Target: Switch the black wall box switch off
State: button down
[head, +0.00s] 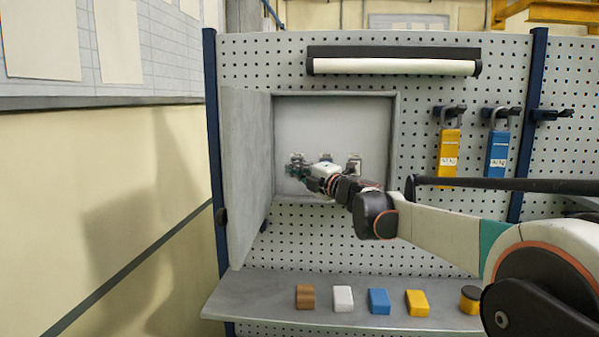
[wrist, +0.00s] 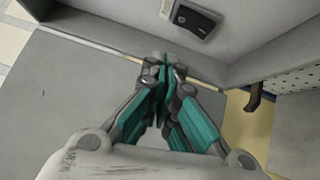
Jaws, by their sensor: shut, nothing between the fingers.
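The grey wall box (head: 335,120) is open on the pegboard, its door (head: 246,165) swung out to the left. Several small switch units sit low on its back wall; one on the right (head: 354,164) shows clear of my arm, while those to the left are partly hidden behind my gripper. In the head view my gripper (head: 303,170) reaches into the box's lower left.
A shelf (head: 260,300) below holds brown, white, blue and yellow blocks. Yellow (head: 449,150) and blue (head: 497,152) padlock-shaped items hang on the right. A lamp (head: 395,66) is above the box. The open door stands close left of my gripper.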

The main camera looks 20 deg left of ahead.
jog(key=r+b+v, duration=0.1)
jog(key=v, duration=0.8)
jog(key=shift+r, duration=0.3)
